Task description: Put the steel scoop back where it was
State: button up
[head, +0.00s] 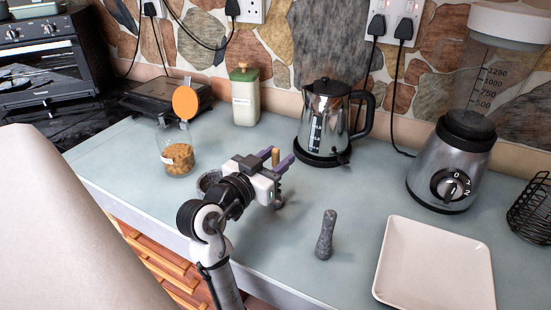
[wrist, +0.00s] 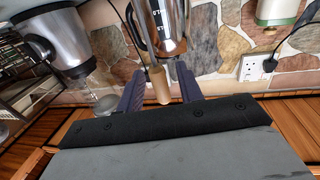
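My gripper (head: 276,158) is over the middle of the counter, in front of the kettle. Its two purple fingers stand on either side of a light wooden handle, which I take for the steel scoop's (head: 275,156). The handle is upright and appears held. It also shows between the fingers (wrist: 159,84) in the wrist view. Below the gripper is a small dark grey metallic part, likely the scoop's head, close to the counter; I cannot tell whether it touches. The arm partly hides a grey bowl (head: 207,180).
A glass jar of brown food (head: 178,158) with a raised orange lid stands left. A green-lidded canister (head: 245,95) and kettle (head: 325,115) stand behind. A grey pestle (head: 325,236) stands upright near a white square plate (head: 435,268). A blender (head: 452,165) and wire basket (head: 532,210) are right.

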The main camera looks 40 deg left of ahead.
jog(key=shift+r, duration=0.25)
jog(key=s+b, duration=0.2)
jog(key=s, duration=1)
jog(key=shift+d+b, duration=0.35)
jog(key=shift+d, duration=0.1)
